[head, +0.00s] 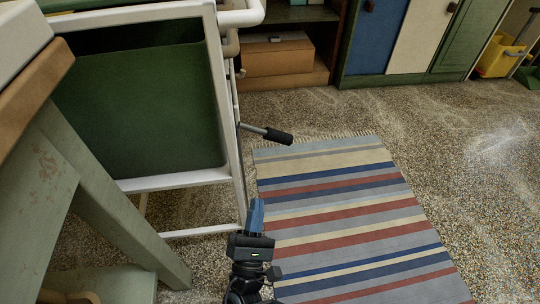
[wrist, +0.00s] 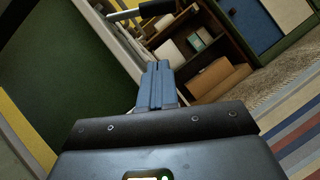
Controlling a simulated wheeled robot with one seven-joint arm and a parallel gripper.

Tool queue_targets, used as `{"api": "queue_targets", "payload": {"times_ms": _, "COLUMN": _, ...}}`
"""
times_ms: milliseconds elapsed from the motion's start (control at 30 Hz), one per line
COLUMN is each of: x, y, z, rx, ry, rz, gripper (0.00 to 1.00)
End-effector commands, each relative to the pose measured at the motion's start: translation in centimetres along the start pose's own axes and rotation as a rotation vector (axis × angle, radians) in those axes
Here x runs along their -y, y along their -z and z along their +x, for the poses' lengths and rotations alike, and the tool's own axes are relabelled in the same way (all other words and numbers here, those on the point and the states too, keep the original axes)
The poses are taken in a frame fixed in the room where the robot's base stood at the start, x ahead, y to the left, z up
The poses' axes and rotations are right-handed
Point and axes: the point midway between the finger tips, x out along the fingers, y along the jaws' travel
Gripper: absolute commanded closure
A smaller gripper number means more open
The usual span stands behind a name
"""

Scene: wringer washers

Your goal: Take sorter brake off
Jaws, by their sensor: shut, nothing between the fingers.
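The sorter (head: 217,100) is a white tube frame holding a dark green bag (head: 135,115), at the left in the head view. A metal lever with a black grip (head: 278,136), seemingly its brake, sticks out to the right from the frame's side, roughly level. The lever also shows at the top of the wrist view (wrist: 160,7), partly cut off. My gripper (head: 256,208) is shut and empty, blue fingers together. It is apart from the lever, nearer to me, beside the frame's right leg. In the wrist view, my fingertips (wrist: 157,68) point toward the shelf, below the lever.
A striped rug (head: 345,215) lies on the speckled floor right of my gripper. A worn green wooden table (head: 110,190) stands at the left. A shelf with a cardboard box (head: 275,60), cabinets (head: 410,35) and a yellow bucket (head: 497,62) stand at the back. The floor at right is clear.

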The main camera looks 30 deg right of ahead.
Motion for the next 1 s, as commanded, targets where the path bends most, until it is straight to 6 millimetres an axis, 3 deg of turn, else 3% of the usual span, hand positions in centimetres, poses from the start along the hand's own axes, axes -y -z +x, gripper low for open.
{"api": "queue_targets", "payload": {"times_ms": 167, "x": 0.1, "y": -0.1, "z": 2.0, "rx": 0.003, "ry": 0.003, "rz": 0.001, "gripper": 1.00}}
{"api": "queue_targets", "payload": {"times_ms": 600, "x": 0.2, "y": -0.3, "z": 10.3, "rx": 0.002, "ry": 0.003, "rz": 0.000, "gripper": 1.00}}
{"api": "queue_targets", "payload": {"times_ms": 1000, "x": 0.1, "y": -2.8, "z": 12.6, "rx": -0.001, "ry": 0.001, "rz": 0.000, "gripper": 1.00}}
